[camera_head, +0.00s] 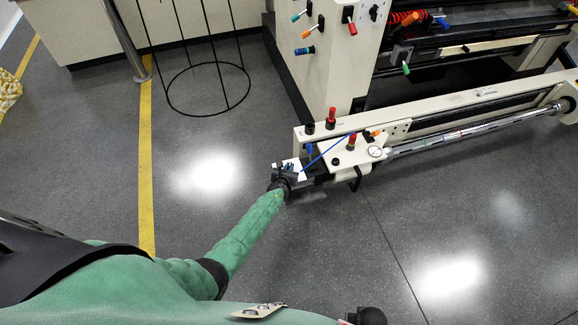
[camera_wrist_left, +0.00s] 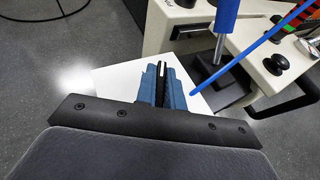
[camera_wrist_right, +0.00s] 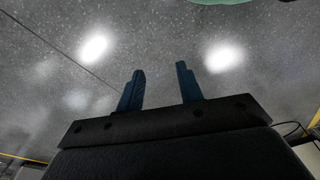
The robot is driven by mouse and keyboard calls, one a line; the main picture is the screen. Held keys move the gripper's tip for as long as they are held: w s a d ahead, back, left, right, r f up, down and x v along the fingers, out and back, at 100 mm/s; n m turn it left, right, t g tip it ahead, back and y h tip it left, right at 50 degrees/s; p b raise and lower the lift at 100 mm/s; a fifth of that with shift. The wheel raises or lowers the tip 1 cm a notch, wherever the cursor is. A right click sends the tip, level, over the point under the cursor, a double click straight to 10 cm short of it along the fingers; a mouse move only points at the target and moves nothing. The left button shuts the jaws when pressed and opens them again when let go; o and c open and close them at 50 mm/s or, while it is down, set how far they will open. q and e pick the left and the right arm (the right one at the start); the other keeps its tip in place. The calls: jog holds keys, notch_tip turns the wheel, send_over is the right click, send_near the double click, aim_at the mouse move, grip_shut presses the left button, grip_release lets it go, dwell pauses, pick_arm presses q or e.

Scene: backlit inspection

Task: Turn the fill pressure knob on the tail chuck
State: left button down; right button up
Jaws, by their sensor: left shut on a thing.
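The fill pressure knob (camera_wrist_left: 163,75) looks like a dark bar with a white mark, seen between my left fingers against a white plate (camera_wrist_left: 112,78). My left gripper (camera_head: 286,168) is shut on it at the near-left end of the tail chuck (camera_head: 345,152); its blue fingers (camera_wrist_left: 165,86) show in the left wrist view. The fingers hide most of the knob, and its turn angle is hard to read. In the head view the white plate (camera_head: 302,171) is partly hidden by the gripper. My right gripper (camera_wrist_right: 160,84) is open and empty, over bare floor.
A blue rod (camera_wrist_left: 250,62) slants close to my left fingers, beside a blue handle (camera_wrist_left: 227,15). The chuck carries red knobs (camera_head: 351,141) and a round gauge (camera_head: 376,152). A long shiny shaft (camera_head: 470,130) runs right. The floor in front is clear.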

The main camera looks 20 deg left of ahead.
pick_arm(q)
jog(key=shift+d+r+n+y+p, duration=0.1)
jog(key=shift+n+y+p, duration=0.65)
jog(key=shift+y, duration=0.25)
jog(key=shift+n+g+y, duration=0.4)
jog(key=shift+n+y, duration=0.2)
jog(key=shift+n, duration=0.05)
jog(key=shift+n+y, duration=0.4)
jog(key=shift+y, duration=0.1)
jog(key=shift+n+g+y+b, duration=0.3)
jog(key=shift+n+g+y, duration=0.2)
jog(key=shift+n+y, duration=0.4)
jog(key=shift+n+g+y, duration=0.3)
jog(key=shift+n+y, duration=0.2)
pick_arm(e)
jog(key=shift+s+d+f, duration=0.1)
jog(key=shift+s+f, duration=0.05)
jog(key=shift+f, duration=0.45)
jog(key=shift+s+d+f, duration=0.1)
jog(key=shift+f, duration=0.5)
jog(key=shift+w+r, duration=0.15)
jog(key=shift+w, duration=0.1)
pick_arm(q)
jog(key=c, duration=1.5)
grip_release()
pick_arm(e)
jog(key=shift+s, duration=0.15)
jog(key=shift+f, duration=0.2)
